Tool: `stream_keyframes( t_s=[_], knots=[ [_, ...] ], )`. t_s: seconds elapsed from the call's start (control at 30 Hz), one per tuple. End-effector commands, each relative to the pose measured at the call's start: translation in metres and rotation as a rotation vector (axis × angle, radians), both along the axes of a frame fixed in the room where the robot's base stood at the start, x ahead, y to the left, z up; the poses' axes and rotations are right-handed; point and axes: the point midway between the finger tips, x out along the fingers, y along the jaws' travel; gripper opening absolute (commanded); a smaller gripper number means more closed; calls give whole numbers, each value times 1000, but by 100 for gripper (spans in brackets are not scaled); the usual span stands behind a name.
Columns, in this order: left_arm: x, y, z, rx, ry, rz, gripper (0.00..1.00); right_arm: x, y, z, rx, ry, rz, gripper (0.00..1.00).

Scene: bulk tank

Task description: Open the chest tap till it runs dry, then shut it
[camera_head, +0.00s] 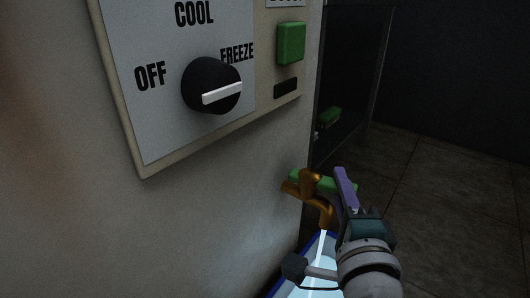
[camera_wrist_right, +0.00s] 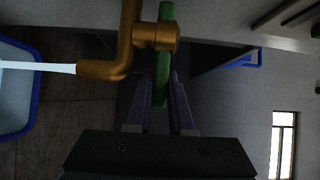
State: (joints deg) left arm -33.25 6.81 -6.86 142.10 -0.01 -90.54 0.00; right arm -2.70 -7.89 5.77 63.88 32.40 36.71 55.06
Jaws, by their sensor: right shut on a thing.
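The chest tap is a brass tap (camera_head: 322,208) low on the pale chest wall, with a green lever handle (camera_head: 300,183). A pale stream (camera_head: 322,246) runs from its spout into a blue-rimmed container (camera_head: 275,289) below. In the right wrist view the brass tap (camera_wrist_right: 122,45) and green handle (camera_wrist_right: 165,60) are close, and the stream (camera_wrist_right: 40,67) shows at the left. My right gripper (camera_head: 344,182), with purple fingers, is shut on the green handle's end; its fingers lie on either side of it in the right wrist view (camera_wrist_right: 161,88). My left gripper is out of view.
A control panel (camera_head: 150,130) above the tap carries a black knob (camera_head: 205,85) with its white pointer toward FREEZE, and a green button (camera_head: 291,43). A dark glossy panel (camera_head: 345,70) stands behind. Tiled floor (camera_head: 450,200) at right looks clear.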

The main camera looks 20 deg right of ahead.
Motion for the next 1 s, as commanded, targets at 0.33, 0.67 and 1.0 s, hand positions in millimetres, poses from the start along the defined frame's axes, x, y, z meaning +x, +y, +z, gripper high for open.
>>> stream_keyframes(
  t_s=[0.33, 0.67, 1.0],
  knots=[
    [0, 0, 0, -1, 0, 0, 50, 2, 0, 1, 0, -1, -3, 0],
    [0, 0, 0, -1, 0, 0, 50, 2, 0, 1, 0, -1, -3, 47],
    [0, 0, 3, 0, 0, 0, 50, -2, 1, 1, 0, 2, -3, 50]
  ],
)
